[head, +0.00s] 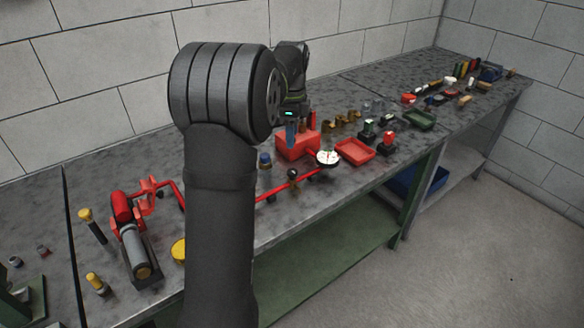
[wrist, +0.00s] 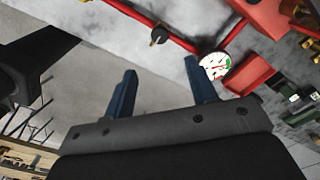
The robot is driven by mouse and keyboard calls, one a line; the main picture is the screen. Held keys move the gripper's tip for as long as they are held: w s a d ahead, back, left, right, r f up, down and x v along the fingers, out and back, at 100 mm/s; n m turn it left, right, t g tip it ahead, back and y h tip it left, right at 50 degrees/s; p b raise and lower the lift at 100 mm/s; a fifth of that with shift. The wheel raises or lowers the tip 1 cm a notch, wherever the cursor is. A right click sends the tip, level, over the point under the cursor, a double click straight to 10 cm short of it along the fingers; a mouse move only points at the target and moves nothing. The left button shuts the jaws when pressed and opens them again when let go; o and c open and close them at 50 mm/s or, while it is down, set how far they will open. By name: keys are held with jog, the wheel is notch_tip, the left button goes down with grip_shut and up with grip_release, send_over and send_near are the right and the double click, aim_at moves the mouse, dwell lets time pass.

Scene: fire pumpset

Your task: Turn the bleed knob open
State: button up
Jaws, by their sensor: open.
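A small dark knob (head: 292,174) sits on the red pipe (head: 272,197) along the bench. I take it for the bleed knob, though no label is readable. It also shows at the top of the wrist view (wrist: 158,37), with a lighter stub under it. My gripper (wrist: 160,68) has its two blue fingers spread wide with nothing between them. In the wrist picture the knob lies beyond the fingertips, apart from them. In the head view my arm hides part of the pipe, and only a blue finger (head: 291,134) shows, above the bench near the red box.
A white-faced gauge (head: 328,157) stands right of the knob, beside a red box (head: 297,144) and red tray (head: 355,151). A red-and-grey pump (head: 132,238) is at left. Small fittings crowd the bench to the right. Open floor lies in front.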

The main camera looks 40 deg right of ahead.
aim_at(292, 171)
notch_tip(292, 171, down, 13)
jog(key=shift+r, duration=0.15)
jog(key=c, duration=1)
